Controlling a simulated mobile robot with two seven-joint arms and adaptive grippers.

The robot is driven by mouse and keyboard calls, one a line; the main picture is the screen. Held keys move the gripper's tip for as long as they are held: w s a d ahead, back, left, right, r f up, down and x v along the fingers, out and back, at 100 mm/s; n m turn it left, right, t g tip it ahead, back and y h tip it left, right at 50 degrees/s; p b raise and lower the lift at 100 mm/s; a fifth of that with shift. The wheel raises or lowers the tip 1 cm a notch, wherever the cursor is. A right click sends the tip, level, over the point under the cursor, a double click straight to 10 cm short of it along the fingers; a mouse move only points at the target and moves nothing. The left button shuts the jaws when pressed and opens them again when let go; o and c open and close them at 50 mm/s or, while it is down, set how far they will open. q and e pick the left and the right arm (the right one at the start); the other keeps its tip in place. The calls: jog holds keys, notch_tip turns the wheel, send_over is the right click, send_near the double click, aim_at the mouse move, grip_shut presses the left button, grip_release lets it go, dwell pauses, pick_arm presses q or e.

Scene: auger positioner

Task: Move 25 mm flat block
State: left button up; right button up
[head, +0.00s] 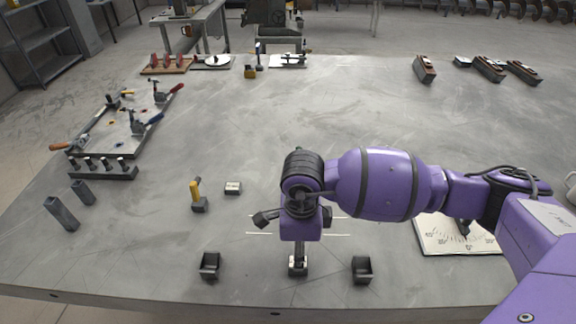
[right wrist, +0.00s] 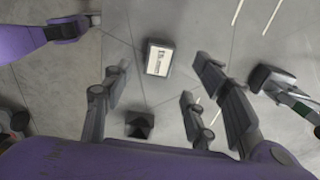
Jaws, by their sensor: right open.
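A small dark block with a pale labelled top (head: 298,262) sits at the front centre of the table (head: 430,110). My right gripper (head: 298,248) points down just above it. In the right wrist view a pale-labelled block (right wrist: 158,58) lies beyond the open fingers of my right gripper (right wrist: 153,80), apart from them. I cannot read a size on the label. A second pale-topped block (head: 233,187) lies to the left, farther back. My right forearm and wrist hide part of the table behind the front block. I see no left gripper in the head view.
Dark brackets stand left (head: 209,266) and right (head: 362,270) of the front block. A yellow-handled tool (head: 196,194) stands at left. Grey posts (head: 61,213) and a clamp fixture (head: 118,125) are farther left. A printed scale sheet (head: 450,236) lies under my right arm.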

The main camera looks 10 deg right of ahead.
notch_tip(320, 180, down, 7)
jog(key=shift+s+r, duration=0.1)
dwell(0.4)
grip_shut()
